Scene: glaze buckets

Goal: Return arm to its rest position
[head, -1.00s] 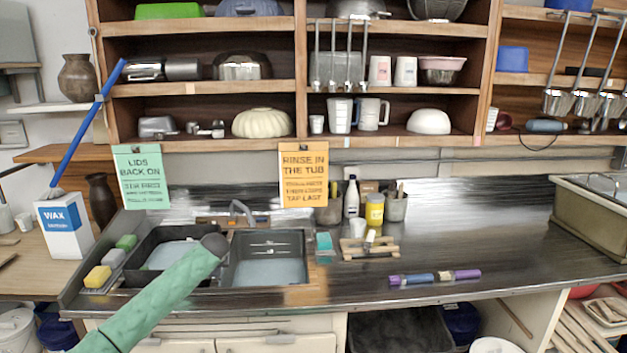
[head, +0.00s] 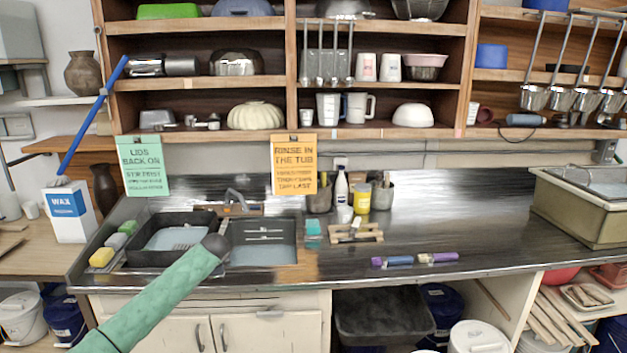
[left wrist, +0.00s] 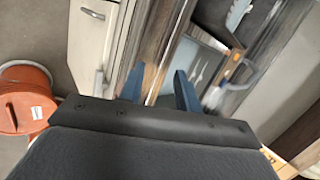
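My left arm, in a green sleeve, comes in from the lower left in the head view. Its dark rounded end lies in front of the sink's two basins. No gripper fingers show in the head view. In the left wrist view my left gripper (left wrist: 160,72) has its two dark blue fingers apart with nothing seen between them. Beyond the fingers are the counter edge and a blurred sink area. My right arm and right gripper are in neither view.
The counter (head: 480,225) holds a double sink (head: 262,244), a wooden rack (head: 355,233), purple-and-blue tools (head: 415,260) and, at right, a large tub (head: 575,212). A wax box (head: 70,212) stands at left. An orange bucket (left wrist: 25,100) stands near pale cabinet fronts.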

